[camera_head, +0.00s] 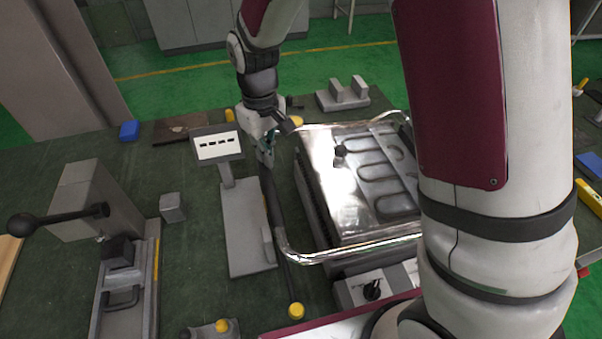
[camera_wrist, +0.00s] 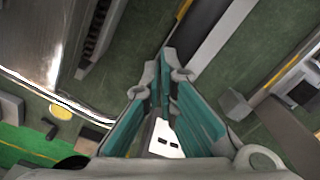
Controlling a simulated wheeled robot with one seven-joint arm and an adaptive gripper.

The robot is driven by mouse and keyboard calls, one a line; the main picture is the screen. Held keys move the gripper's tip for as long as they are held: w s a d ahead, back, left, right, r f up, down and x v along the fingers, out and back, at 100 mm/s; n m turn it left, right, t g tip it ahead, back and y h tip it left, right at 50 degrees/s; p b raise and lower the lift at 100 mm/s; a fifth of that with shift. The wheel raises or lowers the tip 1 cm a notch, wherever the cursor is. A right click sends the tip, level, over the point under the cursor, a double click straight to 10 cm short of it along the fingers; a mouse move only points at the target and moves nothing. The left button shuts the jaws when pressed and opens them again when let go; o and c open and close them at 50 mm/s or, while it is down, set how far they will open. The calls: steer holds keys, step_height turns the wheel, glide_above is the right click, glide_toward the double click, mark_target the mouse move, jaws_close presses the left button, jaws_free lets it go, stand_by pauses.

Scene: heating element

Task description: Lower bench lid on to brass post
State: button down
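The bench lid looks like a silvery plate (camera_head: 340,200) with a winding element pattern and a black knob, lying flat on the finned unit. A chrome rail (camera_head: 350,253) runs around it, with a dark grip bar (camera_head: 268,195) at its left side. Yellow brass-like caps show at the near end (camera_head: 295,310) and far side (camera_head: 297,121); I cannot tell which is the brass post. My gripper (camera_head: 265,158) points down at the far end of the dark bar. In the wrist view its fingertips (camera_wrist: 172,68) are close together beside the bar (camera_wrist: 198,28); whether they grip it is unclear.
A small display (camera_head: 217,145) stands on a grey plate just left of my gripper. A lever clamp (camera_head: 95,205) and a grey block (camera_head: 172,207) lie further left. A switch box (camera_head: 365,290) sits at the near edge. Green bench top is free between the blocks.

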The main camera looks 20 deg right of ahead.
steer(key=shift+f, duration=0.8)
stand_by(0.4)
steer(key=shift+r+p, duration=1.15)
steer(key=shift+r, duration=2.4)
steer(key=shift+r, duration=0.1)
steer(key=s+d+r+m+t, duration=0.1)
steer(key=s+d+r, duration=0.35)
steer(key=r, duration=0.25)
steer(key=s+d+r+m+t, duration=0.2)
steer(key=s+d+r, duration=0.1)
steer(key=s+r, duration=0.3)
steer(key=s+d+r+m+t, duration=0.1)
steer(key=s+d+r, duration=0.2)
steer(key=s, duration=0.3)
steer(key=s+d+r+m+t, duration=0.1)
steer(key=s+d+r+m, duration=0.1)
steer(key=s, duration=0.5)
steer(key=shift+d+r+t, duration=0.3)
steer(key=shift+d+r, duration=0.1)
